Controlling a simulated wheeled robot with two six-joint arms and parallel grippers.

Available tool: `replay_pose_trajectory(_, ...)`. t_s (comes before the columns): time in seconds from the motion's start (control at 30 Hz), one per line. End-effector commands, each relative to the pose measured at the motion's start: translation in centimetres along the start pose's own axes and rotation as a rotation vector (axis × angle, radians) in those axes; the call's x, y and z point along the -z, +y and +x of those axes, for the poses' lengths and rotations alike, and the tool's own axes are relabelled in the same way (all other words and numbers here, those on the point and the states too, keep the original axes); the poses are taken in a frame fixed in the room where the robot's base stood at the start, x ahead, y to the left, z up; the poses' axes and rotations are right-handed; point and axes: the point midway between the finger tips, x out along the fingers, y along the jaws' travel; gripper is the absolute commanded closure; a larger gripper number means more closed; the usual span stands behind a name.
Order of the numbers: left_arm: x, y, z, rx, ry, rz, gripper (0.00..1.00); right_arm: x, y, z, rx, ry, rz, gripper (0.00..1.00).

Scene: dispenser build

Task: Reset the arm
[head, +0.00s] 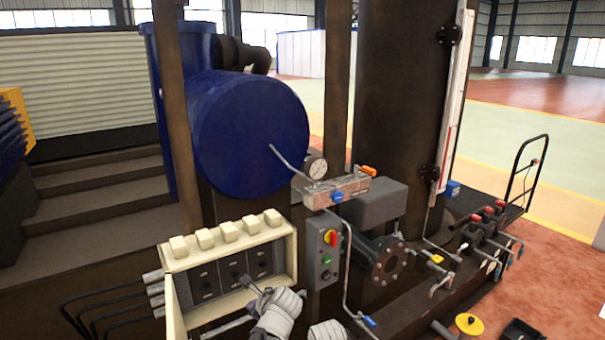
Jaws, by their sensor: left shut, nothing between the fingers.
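My left gripper (246,282) is at the bottom centre, dark-fingered on a white and grey wrist. It is shut and empty. It is in front of the lower right part of an open cream control box (286,254) with dark switch panels (233,273) inside. Whether the fingertips touch a panel I cannot tell. A white rounded part of my own arm shows at the bottom edge, right of the wrist. My right gripper is not in view.
A grey switch box (325,258) with a red-yellow knob stands right of the cream box. Near it are a pressure gauge (316,167), a blue drum (250,135), a flanged pipe (388,264) and several valves (487,222). Black cables (110,290) enter the cream box from the left.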

Motion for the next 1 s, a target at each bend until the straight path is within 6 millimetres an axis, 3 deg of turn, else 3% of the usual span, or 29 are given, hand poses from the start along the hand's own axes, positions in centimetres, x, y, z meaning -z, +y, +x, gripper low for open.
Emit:
replay_pose_trajectory(0.03, -0.7, 0.6, -2.9, -0.042, 0.045, -0.132, 1.00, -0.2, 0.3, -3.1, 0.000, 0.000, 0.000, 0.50)
replay_pose_trajectory(0.1, 0.0, 1.9, -5.1, -0.116, 0.102, -0.333, 1.00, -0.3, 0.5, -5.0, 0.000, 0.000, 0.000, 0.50)
replay_pose_trajectory(0.3, 1.9, 5.4, -12.2, -0.389, 0.197, -0.865, 1.00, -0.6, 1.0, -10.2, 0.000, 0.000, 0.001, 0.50)
replay_pose_trajectory(0.53, 3.5, 8.5, -19.8, -0.711, 0.172, -1.297, 1.00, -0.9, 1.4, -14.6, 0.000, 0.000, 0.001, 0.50)
replay_pose_trajectory(0.73, 4.2, 9.8, -22.9, -0.857, 0.120, -1.460, 1.00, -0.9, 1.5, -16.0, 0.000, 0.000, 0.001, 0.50)
replay_pose_trajectory(1.0, 4.4, 10.0, -23.2, -0.882, 0.106, -1.488, 1.00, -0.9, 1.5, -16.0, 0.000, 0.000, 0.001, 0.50)
